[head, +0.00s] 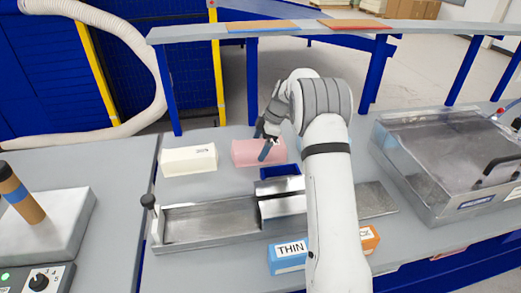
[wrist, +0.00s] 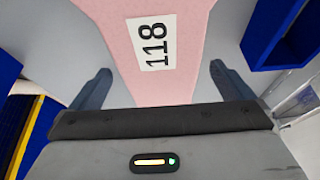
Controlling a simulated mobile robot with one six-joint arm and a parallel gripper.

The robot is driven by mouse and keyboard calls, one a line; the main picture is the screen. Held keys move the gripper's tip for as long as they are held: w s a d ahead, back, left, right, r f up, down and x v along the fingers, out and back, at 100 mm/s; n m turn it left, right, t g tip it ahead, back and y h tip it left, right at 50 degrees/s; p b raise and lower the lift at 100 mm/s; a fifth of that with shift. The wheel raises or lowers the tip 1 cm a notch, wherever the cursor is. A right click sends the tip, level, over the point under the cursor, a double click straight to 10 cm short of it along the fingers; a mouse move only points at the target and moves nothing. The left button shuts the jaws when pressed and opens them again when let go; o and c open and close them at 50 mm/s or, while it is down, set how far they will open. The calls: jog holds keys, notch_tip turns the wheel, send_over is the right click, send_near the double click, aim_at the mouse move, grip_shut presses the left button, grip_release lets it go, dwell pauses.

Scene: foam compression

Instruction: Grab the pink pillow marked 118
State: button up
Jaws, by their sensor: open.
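The pink pillow (head: 257,153) is a long block lying on the grey table behind the metal trough. In the wrist view the pink pillow (wrist: 188,85) carries a white label (wrist: 155,43) reading 118. My gripper (head: 267,141) is over the pillow in the head view. In the wrist view my gripper (wrist: 160,85) has its two fingers spread, one on each side of the pillow, with gaps between them and its sides.
A cream block (head: 188,160) lies to the left of the pillow. A metal trough (head: 210,219) and a blue bin (head: 281,171) are in front. A blue box marked THIN (head: 287,256) and an orange box (head: 370,239) stand nearer. A metal machine (head: 450,150) is at right.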

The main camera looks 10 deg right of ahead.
aim_at(260, 144)
jog(key=shift+x, duration=1.5)
jog(key=shift+c, duration=0.3)
jog(key=c, duration=0.9)
